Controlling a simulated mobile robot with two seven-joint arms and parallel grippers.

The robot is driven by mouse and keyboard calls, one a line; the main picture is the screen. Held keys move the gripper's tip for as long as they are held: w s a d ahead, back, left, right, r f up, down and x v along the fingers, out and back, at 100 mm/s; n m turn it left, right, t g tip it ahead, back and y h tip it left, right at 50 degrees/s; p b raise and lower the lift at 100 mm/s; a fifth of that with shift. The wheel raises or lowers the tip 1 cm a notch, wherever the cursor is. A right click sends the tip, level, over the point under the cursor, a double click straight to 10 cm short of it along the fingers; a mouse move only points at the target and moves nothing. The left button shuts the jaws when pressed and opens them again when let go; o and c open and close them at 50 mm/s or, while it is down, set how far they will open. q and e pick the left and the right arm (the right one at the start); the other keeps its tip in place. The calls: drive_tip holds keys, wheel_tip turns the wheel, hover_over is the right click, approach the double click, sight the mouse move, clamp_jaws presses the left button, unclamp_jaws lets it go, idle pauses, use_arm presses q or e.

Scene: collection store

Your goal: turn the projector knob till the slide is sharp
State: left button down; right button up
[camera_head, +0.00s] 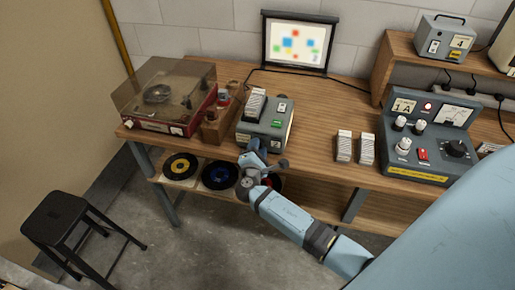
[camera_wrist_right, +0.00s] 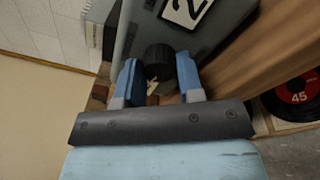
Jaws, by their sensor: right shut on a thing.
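The grey projector (camera_head: 278,132) stands at the front edge of the wooden bench, with a stack of slides in its top. Its black knob (camera_wrist_right: 159,60) shows between the blue fingers of my right gripper (camera_wrist_right: 158,82) in the wrist view. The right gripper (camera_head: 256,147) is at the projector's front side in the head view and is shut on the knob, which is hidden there. The screen (camera_head: 297,42) at the back shows red, blue, green and orange patches with soft, blurred edges. My left gripper is not in view.
A record player (camera_head: 167,95) and a wooden box (camera_head: 217,123) stand left of the projector. Two slide stacks (camera_head: 344,146) and a control console (camera_head: 430,135) are to the right. Records lie on the lower shelf. A black stool (camera_head: 58,215) stands at the left.

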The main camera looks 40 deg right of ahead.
drive_tip(key=m+b, duration=0.1)
drive_tip(key=b, duration=0.2)
drive_tip(key=m+b, duration=0.2)
drive_tip(key=b, duration=0.1)
drive_tip(key=shift+f, duration=0.35)
drive_tip(key=shift+r+m, duration=0.1)
drive_tip(key=shift+m, duration=0.2)
drive_tip(key=shift+r, duration=0.2)
drive_tip(key=o, duration=0.9)
drive_tip(key=b+v, duration=0.2)
drive_tip(key=v, duration=1.2)
drive_tip(key=shift+w+f, duration=0.1)
drive_tip(key=shift+f, duration=0.05)
